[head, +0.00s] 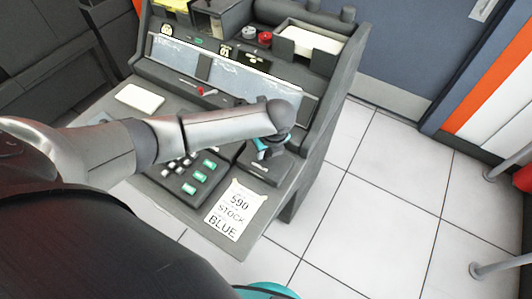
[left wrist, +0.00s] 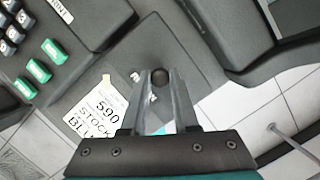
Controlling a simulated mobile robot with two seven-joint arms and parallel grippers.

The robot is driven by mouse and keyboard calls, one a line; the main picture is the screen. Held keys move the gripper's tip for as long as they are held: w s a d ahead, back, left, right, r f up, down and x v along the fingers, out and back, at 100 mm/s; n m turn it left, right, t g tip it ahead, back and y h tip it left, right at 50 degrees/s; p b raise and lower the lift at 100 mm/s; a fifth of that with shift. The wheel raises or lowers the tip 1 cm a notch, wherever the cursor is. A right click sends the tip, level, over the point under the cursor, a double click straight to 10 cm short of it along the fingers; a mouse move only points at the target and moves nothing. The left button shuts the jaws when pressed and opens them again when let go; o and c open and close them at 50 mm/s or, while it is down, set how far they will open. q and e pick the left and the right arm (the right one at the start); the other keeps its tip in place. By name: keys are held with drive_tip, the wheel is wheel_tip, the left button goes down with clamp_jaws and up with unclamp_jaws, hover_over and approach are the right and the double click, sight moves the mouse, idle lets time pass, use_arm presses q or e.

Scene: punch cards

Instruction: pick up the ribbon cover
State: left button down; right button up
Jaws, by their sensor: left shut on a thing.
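The ribbon cover appears to be the dark grey flat piece (head: 267,168) at the right end of the machine's desk, beside the keypad. It also shows in the left wrist view (left wrist: 185,48), with a dark round knob (left wrist: 160,77) standing on it. My left gripper (head: 268,148) is over this piece, partly hidden by my own forearm in the head view. In the left wrist view, its two fingers (left wrist: 160,84) are shut on the knob, one on each side. I cannot tell whether the cover is seated or lifted.
A card reading "590 STOCK BLUE" (head: 236,210) lies in front of the cover. A keypad with green keys (head: 190,180) is to its left, and a white card (head: 139,98) lies farther left. The machine's upright panel (head: 235,72) rises behind.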

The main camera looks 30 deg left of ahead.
sight(266, 154)
use_arm(q)
wheel_tip(266, 154, up, 22)
drive_tip(key=p, duration=0.8)
